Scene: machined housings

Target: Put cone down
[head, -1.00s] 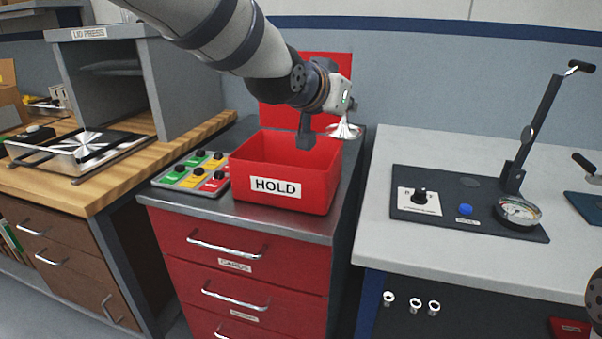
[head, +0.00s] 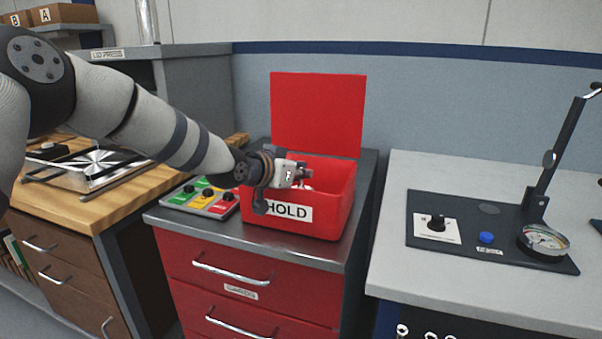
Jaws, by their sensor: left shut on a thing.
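My left gripper (head: 304,174) reaches in from the left and is over the red HOLD bin (head: 335,208), low, near the height of its rim. It is shut on the cone (head: 303,184), a small shiny silvery piece. Only a little of the cone shows below the fingers; the gripper and wrist hide the rest. I cannot tell whether the cone touches the bin's floor. The bin's red lid (head: 318,115) stands open at the back. My right gripper is not in view.
The bin stands on a grey-topped red drawer cabinet (head: 245,262). A panel of coloured buttons (head: 205,197) lies left of it. To the right, a light bench (head: 410,175) carries a black gauge fixture (head: 490,240) with a tall lever. A wooden bench (head: 100,208) is at left.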

